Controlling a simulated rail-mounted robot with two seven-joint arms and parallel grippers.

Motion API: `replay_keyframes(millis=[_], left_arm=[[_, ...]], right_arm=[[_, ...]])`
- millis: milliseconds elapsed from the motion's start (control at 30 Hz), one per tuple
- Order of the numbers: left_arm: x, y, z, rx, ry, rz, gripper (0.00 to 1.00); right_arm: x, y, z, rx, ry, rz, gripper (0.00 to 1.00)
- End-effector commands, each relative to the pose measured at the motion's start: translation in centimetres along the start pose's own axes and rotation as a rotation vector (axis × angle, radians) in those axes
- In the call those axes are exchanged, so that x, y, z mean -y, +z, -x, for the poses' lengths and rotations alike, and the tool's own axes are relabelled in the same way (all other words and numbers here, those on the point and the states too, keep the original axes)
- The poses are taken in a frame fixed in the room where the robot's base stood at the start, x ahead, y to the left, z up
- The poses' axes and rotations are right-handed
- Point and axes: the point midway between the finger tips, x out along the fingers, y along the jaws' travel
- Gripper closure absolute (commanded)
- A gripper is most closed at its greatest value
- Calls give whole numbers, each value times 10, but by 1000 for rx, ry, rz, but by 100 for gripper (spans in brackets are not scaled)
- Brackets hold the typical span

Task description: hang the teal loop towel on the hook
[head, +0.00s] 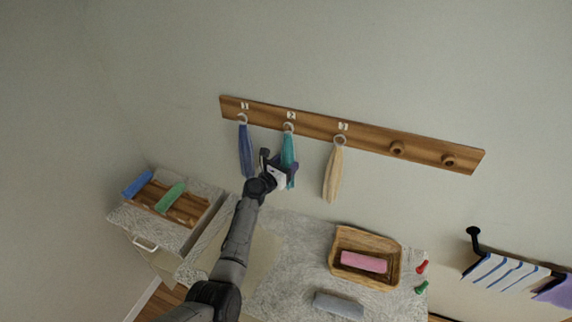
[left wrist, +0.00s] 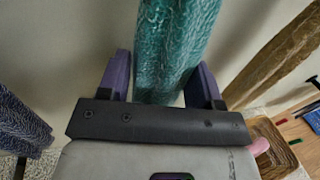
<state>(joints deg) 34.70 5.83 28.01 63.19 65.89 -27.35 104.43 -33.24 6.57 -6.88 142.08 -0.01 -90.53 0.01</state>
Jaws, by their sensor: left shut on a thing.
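The teal loop towel (head: 288,148) hangs upright below the second peg of the wooden rail (head: 370,137), under the label 2. Its pale ring (head: 289,127) shows at that peg; I cannot tell whether it is around the peg or just in front of it. My left gripper (head: 279,170) is shut on the lower part of the teal towel. In the left wrist view the towel (left wrist: 174,45) passes between the two purple fingers (left wrist: 160,85). My right gripper is not in view.
A blue towel (head: 245,150) hangs at label 1, a cream towel (head: 333,174) at label 3. Two pegs (head: 397,148) at right are bare. Below are a basket (head: 338,262) with a pink roll, a grey roll (head: 339,305), and an open drawer (head: 205,215). Striped towels (head: 500,272) hang at far right.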

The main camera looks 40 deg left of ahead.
Motion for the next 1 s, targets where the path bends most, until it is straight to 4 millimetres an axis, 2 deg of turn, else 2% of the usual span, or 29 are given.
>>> replay_keyframes(millis=[267,300,600,867,1000], left_arm=[[0,0,0,0,0,0,66],[0,0,0,0,0,0,38],[0,0,0,0,0,0,11],[0,0,2,-1,0,0,11],[0,0,12,-1,1,-1,11]], right_arm=[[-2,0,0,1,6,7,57],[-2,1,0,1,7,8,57],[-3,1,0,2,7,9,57],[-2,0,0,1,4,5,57],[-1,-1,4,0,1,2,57]])
